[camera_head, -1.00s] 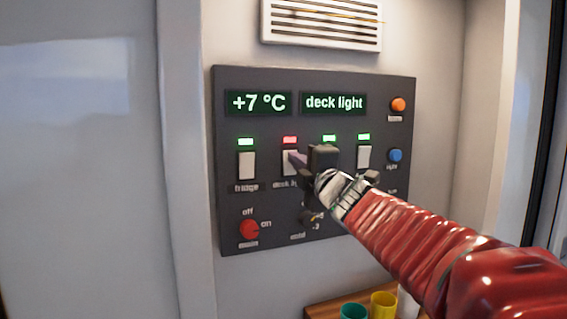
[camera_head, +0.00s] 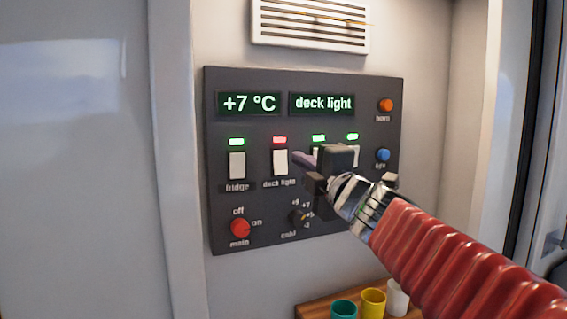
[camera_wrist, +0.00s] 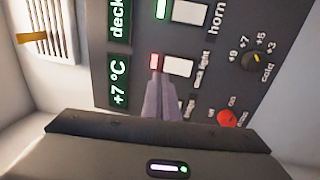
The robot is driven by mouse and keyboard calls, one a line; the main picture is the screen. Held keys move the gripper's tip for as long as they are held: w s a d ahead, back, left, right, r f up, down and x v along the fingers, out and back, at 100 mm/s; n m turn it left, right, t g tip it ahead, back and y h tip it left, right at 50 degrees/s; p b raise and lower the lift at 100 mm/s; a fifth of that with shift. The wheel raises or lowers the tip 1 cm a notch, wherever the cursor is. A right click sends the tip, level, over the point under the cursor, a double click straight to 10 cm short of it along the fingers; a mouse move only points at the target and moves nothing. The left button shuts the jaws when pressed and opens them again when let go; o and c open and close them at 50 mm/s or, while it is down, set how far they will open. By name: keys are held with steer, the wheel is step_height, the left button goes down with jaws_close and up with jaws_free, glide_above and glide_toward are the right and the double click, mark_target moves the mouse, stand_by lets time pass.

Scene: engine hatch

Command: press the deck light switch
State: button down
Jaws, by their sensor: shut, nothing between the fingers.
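The deck light switch (camera_head: 280,162) is a white rocker on the dark wall panel (camera_head: 225,200), with a red lamp (camera_head: 279,140) above it. In the head view its whole face is visible. My gripper (camera_head: 300,158) is shut and empty, its tips just right of the switch in that view. They appear apart from the panel, though the exact gap is hard to judge. In the wrist view the closed fingers (camera_wrist: 157,85) point toward the red lamp, beside the deck light switch (camera_wrist: 179,67). A display (camera_head: 322,103) on the panel reads "deck light".
The fridge switch (camera_head: 237,165) is left of the deck light switch, with a green lamp. Two more switches to the right are partly hidden by my gripper. A red main knob (camera_head: 240,229) sits below. Cups, one yellow (camera_head: 373,303), stand on a wooden shelf (camera_head: 312,311).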

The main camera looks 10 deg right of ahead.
steer(key=shift+s+d+r, duration=0.1)
steer(key=shift+s+d, duration=0.1)
steer(key=shift+s, duration=0.7)
steer(key=shift+s+d+r, duration=0.15)
steer(key=shift+s, duration=0.7)
steer(key=shift+s+d+r, duration=0.1)
steer(key=shift+s+d, duration=0.1)
steer(key=shift+s, duration=0.7)
